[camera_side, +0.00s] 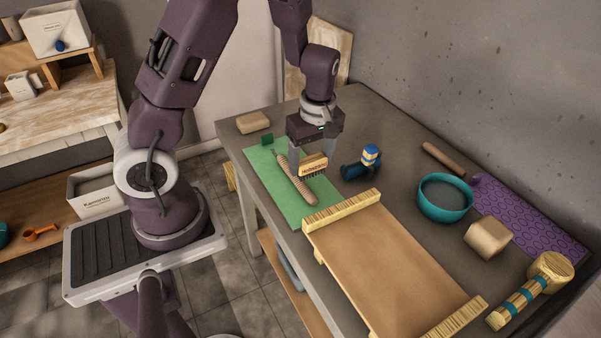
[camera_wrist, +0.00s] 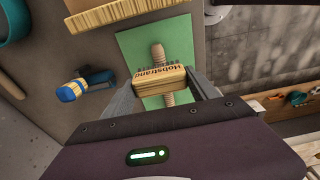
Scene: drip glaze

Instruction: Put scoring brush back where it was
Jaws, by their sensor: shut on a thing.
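The scoring brush (camera_side: 313,165) is a small wooden block with dark lettering and dark bristles below. My gripper (camera_side: 313,163) is shut on it and holds it over the green mat (camera_side: 263,166), near the mat's right edge. In the wrist view the brush (camera_wrist: 160,82) sits between the two fingers of my gripper (camera_wrist: 162,88), its lettering showing. A ridged wooden tool (camera_side: 300,185) lies on the green mat just left of the brush in the side view. In the wrist view this tool (camera_wrist: 158,55) passes behind the brush. I cannot tell whether the bristles touch anything.
A blue and yellow tool (camera_side: 364,162) lies close to the right of my gripper. A wooden board with raised ends (camera_side: 385,255) is in front. A teal bowl (camera_side: 445,199), a clay block (camera_side: 488,238), a mallet (camera_side: 535,287) and a purple mat (camera_side: 520,225) are farther right.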

